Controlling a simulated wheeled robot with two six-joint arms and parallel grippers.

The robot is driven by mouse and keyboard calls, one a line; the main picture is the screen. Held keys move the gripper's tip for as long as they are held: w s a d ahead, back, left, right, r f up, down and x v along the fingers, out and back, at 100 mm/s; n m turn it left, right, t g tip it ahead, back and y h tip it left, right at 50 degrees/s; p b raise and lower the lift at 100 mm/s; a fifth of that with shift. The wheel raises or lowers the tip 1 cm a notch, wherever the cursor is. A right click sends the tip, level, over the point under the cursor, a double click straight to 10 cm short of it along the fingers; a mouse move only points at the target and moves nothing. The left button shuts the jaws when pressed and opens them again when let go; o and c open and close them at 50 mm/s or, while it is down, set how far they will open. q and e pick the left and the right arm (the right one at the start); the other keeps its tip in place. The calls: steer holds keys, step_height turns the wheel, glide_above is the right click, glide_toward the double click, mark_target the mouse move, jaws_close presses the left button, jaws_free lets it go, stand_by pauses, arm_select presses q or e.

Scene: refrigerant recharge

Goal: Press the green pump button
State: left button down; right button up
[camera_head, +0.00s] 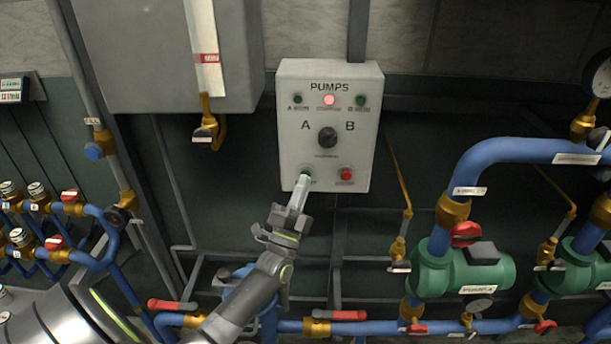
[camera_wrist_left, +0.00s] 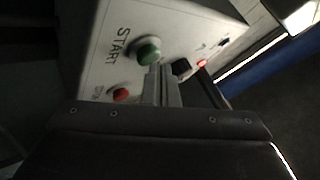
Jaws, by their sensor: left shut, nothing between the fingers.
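The green pump button (camera_head: 306,171) is at the lower left of the white pump box (camera_head: 346,112), mostly hidden behind my left fingertips in the head view. In the left wrist view the green button (camera_wrist_left: 148,52) shows beside the word START. My left gripper (camera_head: 302,182) is shut and empty, pointing up at the button. In the wrist view its fingertips (camera_wrist_left: 158,70) overlap the button's edge; I cannot tell whether they touch it. My right gripper is not in view.
A red button (camera_head: 346,174) sits right of the green one, a black selector knob (camera_head: 327,138) above them. A red lamp (camera_head: 329,100) glows at the top. Blue pipes and a green pump (camera_head: 450,268) stand to the lower right.

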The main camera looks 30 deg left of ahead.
arm_select(q)
steer(key=shift+w+a, duration=0.2)
steer(key=shift+w, duration=0.1)
stand_by(0.4)
steer(key=shift+s+d+r, duration=0.1)
steer(key=shift+s, duration=0.05)
steer(key=shift+s+d+p, duration=0.4)
steer(key=shift+s+p, duration=0.15)
steer(key=shift+s, duration=0.1)
steer(key=s+d, duration=0.1)
steer(key=s+p, duration=0.1)
steer(key=s+d+p, duration=0.1)
steer(key=s, duration=0.1)
steer(key=shift+s+d, duration=0.1)
steer(key=shift+d, duration=0.2)
stand_by(1.0)
